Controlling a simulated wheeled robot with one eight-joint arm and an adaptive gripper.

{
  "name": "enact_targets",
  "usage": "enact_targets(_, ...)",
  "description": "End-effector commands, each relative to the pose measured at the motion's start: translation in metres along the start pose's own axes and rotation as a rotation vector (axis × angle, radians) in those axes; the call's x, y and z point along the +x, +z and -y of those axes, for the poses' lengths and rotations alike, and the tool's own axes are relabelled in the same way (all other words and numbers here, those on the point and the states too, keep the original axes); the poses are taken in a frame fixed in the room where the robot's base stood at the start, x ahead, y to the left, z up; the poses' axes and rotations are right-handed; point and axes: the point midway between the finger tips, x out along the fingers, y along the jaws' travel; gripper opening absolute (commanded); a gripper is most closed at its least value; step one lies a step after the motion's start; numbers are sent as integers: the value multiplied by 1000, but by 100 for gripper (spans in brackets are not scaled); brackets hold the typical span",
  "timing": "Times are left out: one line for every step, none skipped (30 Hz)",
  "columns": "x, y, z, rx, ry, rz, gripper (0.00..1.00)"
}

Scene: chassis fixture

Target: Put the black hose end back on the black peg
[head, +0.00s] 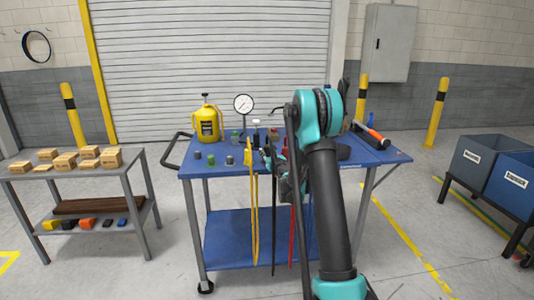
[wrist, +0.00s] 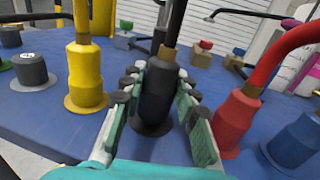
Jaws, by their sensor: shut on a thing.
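The black hose end (wrist: 156,98) stands upright between the fingers of my gripper (wrist: 159,86) in the wrist view. My gripper is shut on it, with pads along both sides. Its lower end is at a dark round base (wrist: 152,127) on the blue table top. The black peg itself is hidden, and I cannot tell whether the hose end is fully down on it. In the head view the black hose (head: 274,235) hangs down the table's front, and my arm hides much of the hose end and gripper.
The yellow hose end (wrist: 85,75) stands close on the left and the red hose end (wrist: 236,120) close on the right. A blue cylinder (wrist: 294,142) and a grey cap (wrist: 31,72) stand further out. The blue table (head: 222,168) also bears a yellow can (head: 207,122) and a gauge (head: 243,104).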

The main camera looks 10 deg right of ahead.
Motion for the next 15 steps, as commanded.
enact_targets(0,0,0,0,0,0,0)
enact_targets(0,0,0,0,0,0,0)
enact_targets(0,0,0,0,0,0,0)
enact_targets(0,0,0,0,0,0,0)
enact_targets(0,0,0,0,0,0,0)
enact_targets(0,-1,0,0,0,0,0)
enact_targets(0,-1,0,0,0,0,0)
enact_targets(0,-2,0,0,0,0,0)
enact_targets(0,-2,0,0,0,0,0)
enact_targets(0,-3,0,0,0,0,0)
enact_targets(0,-3,0,0,0,0,0)
enact_targets(0,-4,0,0,0,0,0)
enact_targets(0,-4,0,0,0,0,0)
enact_targets(0,-5,0,0,0,0,0)
enact_targets(0,-6,0,0,0,0,0)
